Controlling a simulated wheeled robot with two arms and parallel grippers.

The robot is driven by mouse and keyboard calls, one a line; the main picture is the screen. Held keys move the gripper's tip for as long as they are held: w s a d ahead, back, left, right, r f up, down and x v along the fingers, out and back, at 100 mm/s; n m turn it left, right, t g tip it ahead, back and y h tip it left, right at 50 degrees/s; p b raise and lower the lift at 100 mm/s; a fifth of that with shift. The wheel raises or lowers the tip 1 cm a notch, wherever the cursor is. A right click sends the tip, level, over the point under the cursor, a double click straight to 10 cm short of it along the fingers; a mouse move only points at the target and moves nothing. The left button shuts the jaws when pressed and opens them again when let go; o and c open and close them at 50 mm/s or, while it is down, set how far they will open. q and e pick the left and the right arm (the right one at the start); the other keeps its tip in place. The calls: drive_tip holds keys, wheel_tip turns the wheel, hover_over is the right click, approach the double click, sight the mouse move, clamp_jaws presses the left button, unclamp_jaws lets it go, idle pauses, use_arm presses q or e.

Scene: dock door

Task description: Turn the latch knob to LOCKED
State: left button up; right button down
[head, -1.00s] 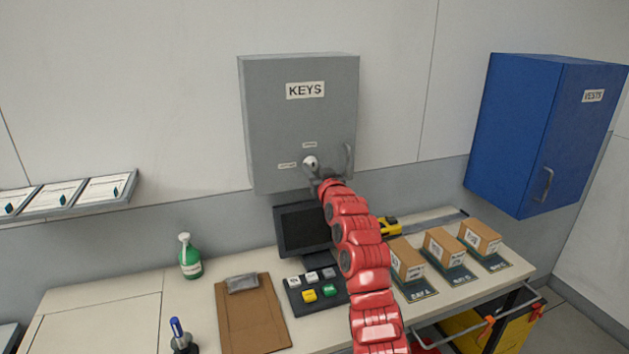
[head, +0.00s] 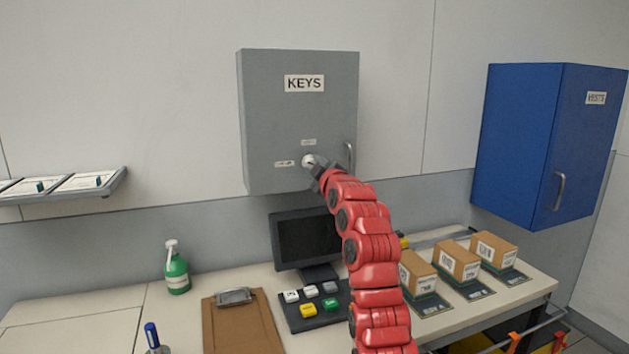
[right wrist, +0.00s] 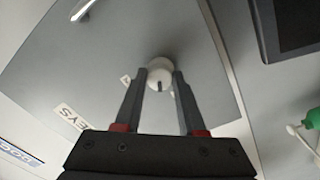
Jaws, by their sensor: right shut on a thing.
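The grey cabinet (head: 262,115) labelled KEYS hangs on the wall. Its round pale latch knob (head: 309,160) is on the lower part of the door. A small label (head: 308,142) is above the knob and another (head: 285,163) is to its left, both too small to read. My right gripper (head: 317,171) reaches up from the lower right and is shut on the knob. In the right wrist view the knob (right wrist: 160,68) sits between the two fingertips (right wrist: 161,80), with a dark mark on its face. My left gripper is not in view.
The cabinet handle (head: 349,156) is just right of the knob. Below are a monitor (head: 300,238), a button panel (head: 300,320), a clipboard (head: 238,330), a green bottle (head: 177,274) and cartons (head: 457,260). A blue cabinet (head: 515,140) hangs at the right.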

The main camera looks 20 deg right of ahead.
drive_tip(key=shift+n+b, duration=2.15)
drive_tip(key=shift+n, duration=0.75)
drive_tip(key=c, duration=0.5)
unclamp_jaws()
drive_tip(key=s+b, duration=0.3)
drive_tip(key=s, duration=1.4)
drive_tip(key=shift+s+d+f, duration=0.2)
drive_tip(key=shift+d+f, duration=0.05)
drive_tip(key=shift+d, duration=0.05)
